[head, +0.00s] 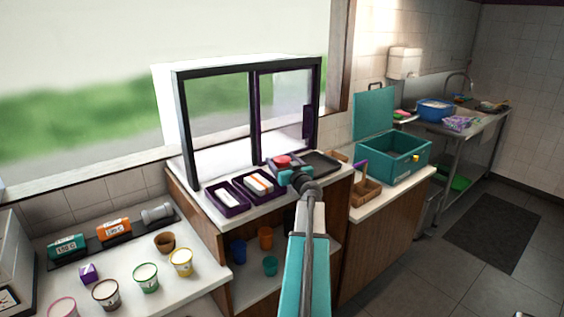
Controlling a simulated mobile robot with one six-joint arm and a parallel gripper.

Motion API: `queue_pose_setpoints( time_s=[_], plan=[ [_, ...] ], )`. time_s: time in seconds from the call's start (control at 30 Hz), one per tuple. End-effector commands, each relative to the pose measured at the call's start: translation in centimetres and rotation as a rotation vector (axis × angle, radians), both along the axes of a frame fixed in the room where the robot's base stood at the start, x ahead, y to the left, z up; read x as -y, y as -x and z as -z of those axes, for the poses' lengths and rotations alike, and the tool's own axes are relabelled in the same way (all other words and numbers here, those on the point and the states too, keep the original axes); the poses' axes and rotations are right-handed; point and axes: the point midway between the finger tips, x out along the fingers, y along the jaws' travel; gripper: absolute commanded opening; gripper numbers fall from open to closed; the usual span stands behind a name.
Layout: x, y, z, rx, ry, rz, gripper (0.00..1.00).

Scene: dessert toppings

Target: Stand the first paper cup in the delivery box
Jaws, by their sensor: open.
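Several paper cups with white contents stand upright on the left counter: a yellow-rimmed cup (181,262), a green-rimmed cup (146,278), a brown-rimmed cup (106,294) and a pink-rimmed cup (63,308). Which one is the first is not clear. The teal delivery box (408,160) stands on the right counter with its lid (374,116) raised; its floor is mostly hidden. My gripper (287,178) is over the middle counter, well right of the cups and left of the box. It is open, with nothing visible in it; its fingers are small and partly hidden.
Purple trays (228,209) and a dark tray (320,163) lie before the framed window (250,120). A red object (283,161) is just behind my gripper. A wooden caddy (366,190) stands by the box. A brown empty-looking cup (165,242) is behind the paper cups.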

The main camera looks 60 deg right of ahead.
Motion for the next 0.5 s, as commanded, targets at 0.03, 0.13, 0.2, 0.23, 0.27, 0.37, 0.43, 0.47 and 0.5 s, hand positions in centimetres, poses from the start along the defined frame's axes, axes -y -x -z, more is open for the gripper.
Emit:
queue_pose_setpoints(
  time_s=[0.03, 0.13, 0.2, 0.23, 0.27, 0.37, 0.43, 0.47, 0.5],
  plan=[
    [0.0, -0.1, -0.2, 0.000, 0.000, -0.001, 0.73],
    [-0.2, 0.2, -0.1, 0.000, 0.000, -0.001, 0.73],
    [-0.6, 0.7, 0.0, -0.001, 0.001, 0.000, 0.73],
    [-0.7, 0.9, 0.0, 0.000, 0.000, 0.000, 0.73],
    [-0.9, 1.2, 0.0, 0.001, 0.001, 0.000, 0.73],
    [-1.5, 2.0, 0.0, 0.001, 0.001, 0.000, 0.73],
    [-1.9, 2.6, 0.0, 0.000, 0.001, 0.000, 0.73],
    [-2.1, 2.8, 0.0, 0.000, 0.001, 0.000, 0.73],
    [-2.3, 3.2, 0.0, 0.000, 0.001, -0.001, 0.73]
  ],
)
